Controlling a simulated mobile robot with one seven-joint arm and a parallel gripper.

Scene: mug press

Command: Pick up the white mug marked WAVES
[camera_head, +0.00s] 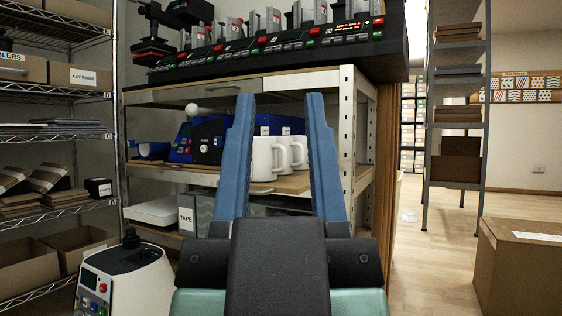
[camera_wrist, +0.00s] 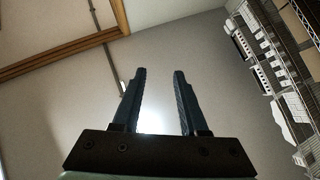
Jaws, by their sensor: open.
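Two white mugs stand side by side on the middle shelf of the workbench, between my fingers in the head view. The nearer mug (camera_head: 268,158) shows no readable marking. The other mug (camera_head: 298,152) stands just to its right, and both handles point right. I cannot tell which one is marked WAVES. My gripper (camera_head: 280,98) is raised in front of the bench, open and empty, apart from the mugs.
Blue and black boxes (camera_head: 208,140) stand left of the mugs. The bench top (camera_head: 250,85) and press machine (camera_head: 280,45) lie above the shelf. A metal upright (camera_head: 346,130) bounds it at right. A white machine (camera_head: 125,275) stands at lower left. Open floor (camera_head: 430,240) lies right.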

